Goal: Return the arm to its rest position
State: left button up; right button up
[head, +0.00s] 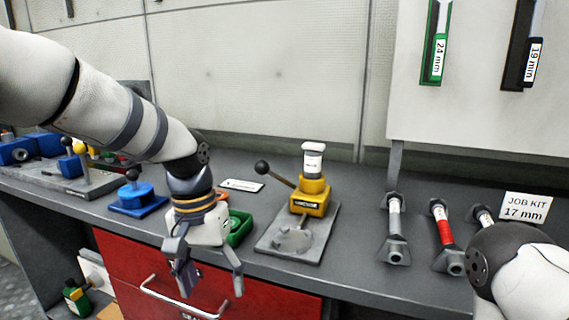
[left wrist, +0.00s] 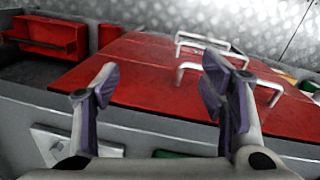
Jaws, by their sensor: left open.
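My left arm (head: 130,125) comes in from the left over the grey workbench. My left gripper (head: 211,283) points down at the bench's front edge, before the red drawer front. Its two fingers are spread, with nothing between them. In the left wrist view the open fingers (left wrist: 160,92) also stand apart, with red drawer fronts (left wrist: 140,75) beyond them. Part of my right arm (head: 530,280) shows at the lower right; its gripper is out of view.
Close by are a green tray (head: 239,227), a blue valve block (head: 137,195) and a yellow lever unit (head: 310,196) on a plate. Wrench-like tools, one with a red sleeve (head: 443,232), lie right. Drawer handles (head: 180,304) stick out in front.

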pick_arm(q)
jog(key=s+a+f+n, duration=0.1)
jog(key=s+f, duration=0.6)
jog(key=f, duration=0.4)
jog(key=s+a+f, duration=0.1)
jog(key=s+f, duration=0.5)
jog(key=f, duration=0.4)
jog(key=s+a+f, duration=0.2)
jog(key=s, duration=0.5)
jog(key=s+a+f, duration=0.2)
jog(key=s+a, duration=0.1)
jog(key=s, duration=0.4)
jog(key=s+a+f+n+y, duration=0.1)
jog(key=s+a+f, duration=0.1)
jog(key=s, duration=0.6)
jog(key=shift+a+g, duration=0.4)
jog(key=shift+a, duration=0.15)
